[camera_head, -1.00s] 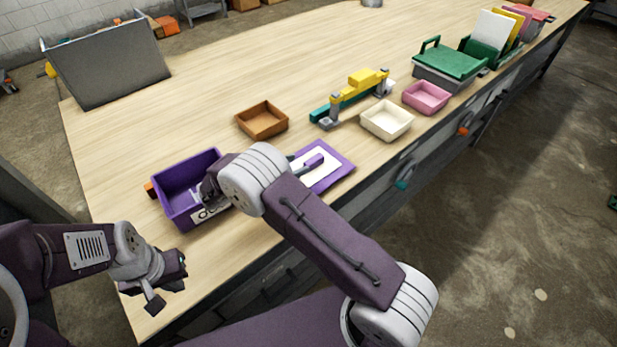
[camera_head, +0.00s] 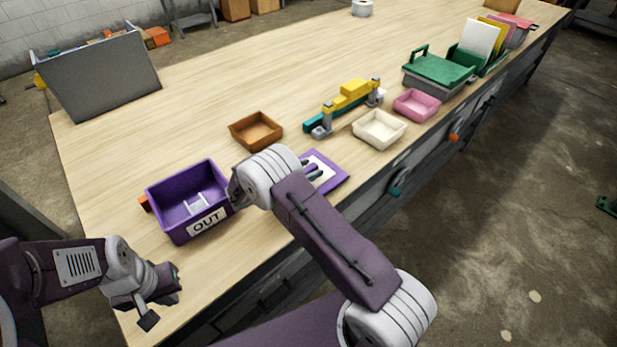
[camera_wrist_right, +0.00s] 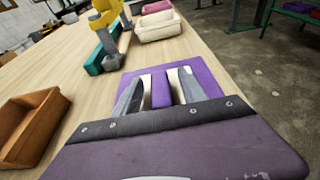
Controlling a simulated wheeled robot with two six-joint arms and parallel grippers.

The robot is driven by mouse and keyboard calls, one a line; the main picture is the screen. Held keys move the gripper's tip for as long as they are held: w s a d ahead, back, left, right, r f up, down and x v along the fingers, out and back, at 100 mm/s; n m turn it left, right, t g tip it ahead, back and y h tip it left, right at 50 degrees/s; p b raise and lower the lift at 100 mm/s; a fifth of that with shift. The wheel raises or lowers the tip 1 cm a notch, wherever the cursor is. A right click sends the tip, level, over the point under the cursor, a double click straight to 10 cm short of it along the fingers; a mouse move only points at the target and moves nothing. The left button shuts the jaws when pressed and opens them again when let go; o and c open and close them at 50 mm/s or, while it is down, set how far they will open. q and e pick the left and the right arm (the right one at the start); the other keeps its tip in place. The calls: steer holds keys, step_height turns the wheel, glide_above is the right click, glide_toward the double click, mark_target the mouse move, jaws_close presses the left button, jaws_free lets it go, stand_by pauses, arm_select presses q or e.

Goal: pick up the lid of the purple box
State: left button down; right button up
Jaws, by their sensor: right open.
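The purple box (camera_head: 165,221) stands open on the workbench, with an "OUT" label on its front and white strips inside. Its lid, a flat purple plate (camera_head: 336,184) with a white panel and a raised purple handle, lies on the bench to the right of the box. In the right wrist view the lid (camera_wrist_right: 207,76) is just ahead of my right gripper (camera_wrist_right: 162,85). That gripper's fingers are open, one on each side of the handle. Contact cannot be told. In the head view my right arm hides part of the lid. My left gripper (camera_head: 162,299) is open and empty, near the bench's front left edge.
A brown tray (camera_head: 240,131), a cream tray (camera_head: 379,141) and a pink tray (camera_head: 416,114) stand behind the lid. A yellow and teal tool (camera_head: 350,93) lies between them. A green-lidded box (camera_head: 437,68) is further right. The bench's middle back is clear.

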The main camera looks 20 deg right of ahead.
mark_target(309, 168)
jaws_close()
steer(key=shift+r, duration=0.1)
step_height(309, 168, up, 4)
steer(key=shift+r, duration=0.2)
steer(key=s+d+r, duration=0.6)
steer(key=d, duration=0.4)
steer(key=shift+s+r, duration=0.15)
steer(key=shift+r, duration=0.2)
